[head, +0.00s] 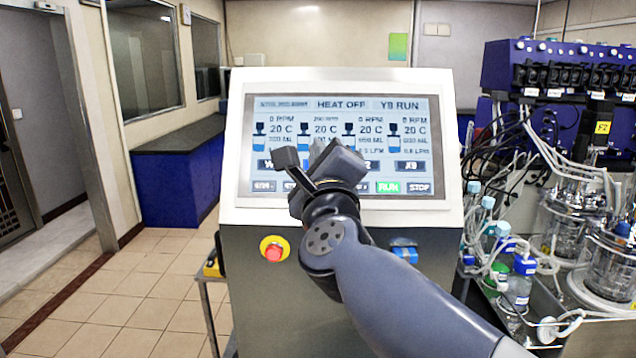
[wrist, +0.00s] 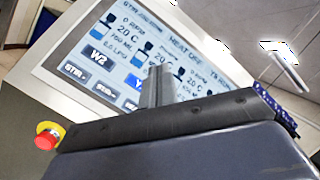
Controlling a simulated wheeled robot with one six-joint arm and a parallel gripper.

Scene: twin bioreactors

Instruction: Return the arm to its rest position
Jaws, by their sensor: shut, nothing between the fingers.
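My arm reaches up from the lower right of the head view to the front of a control console (head: 455,110). My gripper (head: 325,155) is in front of the lower middle of the console's touchscreen (head: 330,105) and hides part of its lower rows. In the wrist view the closed fingers (wrist: 158,84) point at the screen (wrist: 125,48), with nothing between them. I cannot tell whether the fingertips touch the screen.
A red emergency button (head: 273,250) on a yellow ring sits below the screen; it also shows in the wrist view (wrist: 46,138). Glass vessels (head: 565,225), tubing and bottles (head: 520,282) crowd the right. The tiled floor (head: 140,290) at left is clear.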

